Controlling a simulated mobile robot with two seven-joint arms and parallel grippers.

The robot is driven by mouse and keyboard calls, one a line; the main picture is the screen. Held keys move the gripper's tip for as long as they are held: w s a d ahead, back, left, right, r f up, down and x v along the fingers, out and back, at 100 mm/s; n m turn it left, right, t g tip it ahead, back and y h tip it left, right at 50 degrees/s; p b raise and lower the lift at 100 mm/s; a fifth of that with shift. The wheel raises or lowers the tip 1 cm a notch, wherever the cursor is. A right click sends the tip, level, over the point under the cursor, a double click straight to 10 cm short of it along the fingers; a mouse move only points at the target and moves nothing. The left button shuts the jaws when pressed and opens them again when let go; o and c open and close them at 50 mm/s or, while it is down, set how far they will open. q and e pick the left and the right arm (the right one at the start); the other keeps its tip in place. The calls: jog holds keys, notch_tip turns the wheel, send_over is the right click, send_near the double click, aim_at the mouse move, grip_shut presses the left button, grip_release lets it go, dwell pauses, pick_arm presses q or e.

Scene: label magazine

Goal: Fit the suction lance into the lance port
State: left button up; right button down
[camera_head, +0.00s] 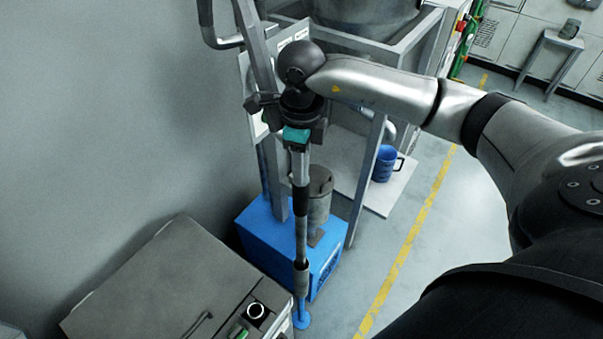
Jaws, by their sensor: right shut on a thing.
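My right gripper (298,131) is at the upper middle, its arm coming in from the right. It is shut on the upper end of the suction lance (300,220), near a teal part. The lance is a long, thin rod of grey and black sections. It hangs nearly upright in front of a blue box-shaped unit, with a blue piece at its lower end near the floor. I cannot make out the lance port for certain; the gripper and arm hide part of the frame behind. My left gripper is not in view.
A metal frame (365,180) with a large vessel stands behind the gripper. The blue unit (262,246) with a grey cylinder (319,195) sits below. A grey cabinet (165,285) is at lower left. A blue mug (384,164) stands on a pale board. Floor right of the yellow line is clear.

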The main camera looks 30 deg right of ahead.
jog(key=shift+r, duration=5.9)
jog(key=shift+w+a+n, duration=0.1)
jog(key=shift+a+n, duration=0.2)
jog(key=shift+a, duration=0.2)
jog(key=s+a+n+b, duration=0.2)
jog(key=a+n+b, duration=0.3)
jog(key=a, duration=0.4)
jog(key=s+a+n+b, duration=0.3)
jog(key=a+n, duration=0.3)
jog(key=a, duration=0.3)
jog(key=shift+r+n+b, duration=0.3)
jog(key=shift+r+b, duration=0.1)
jog(key=shift+b, duration=0.45)
jog(key=shift+s, duration=0.1)
